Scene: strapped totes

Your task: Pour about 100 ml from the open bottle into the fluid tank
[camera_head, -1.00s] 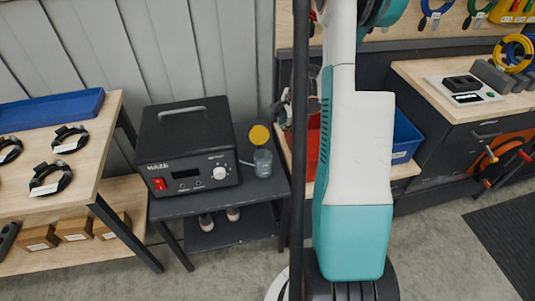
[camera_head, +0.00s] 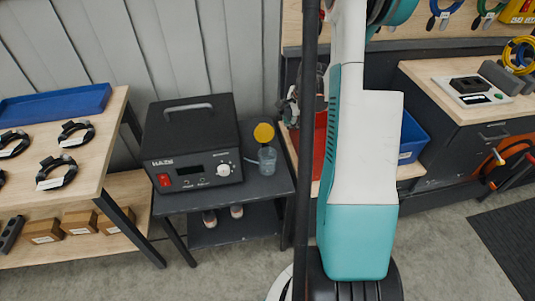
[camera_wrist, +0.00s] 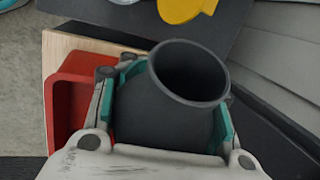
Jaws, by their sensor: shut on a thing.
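The open bottle (camera_wrist: 180,105) is dark grey with a wide round mouth. In the wrist view it sits between the teal-lined fingers of my gripper (camera_wrist: 172,108), which is shut on it. The mouth shows no cap, and I cannot see any liquid inside. In the head view my gripper (camera_head: 291,108) is partly hidden behind my arm, up and to the right of the fluid tank. The fluid tank (camera_head: 267,160) is small, translucent and bluish, at the right side of the black machine (camera_head: 190,150). Its round yellow lid (camera_head: 263,132) stands raised above it; the lid also shows in the wrist view (camera_wrist: 180,8).
The machine stands on a dark cart (camera_head: 262,192) with a lower shelf. A red bin (camera_head: 320,145) and a blue bin (camera_head: 411,138) stand at the right workbench. A wooden table (camera_head: 90,170) with coiled cables is at left. Grey floor lies in front.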

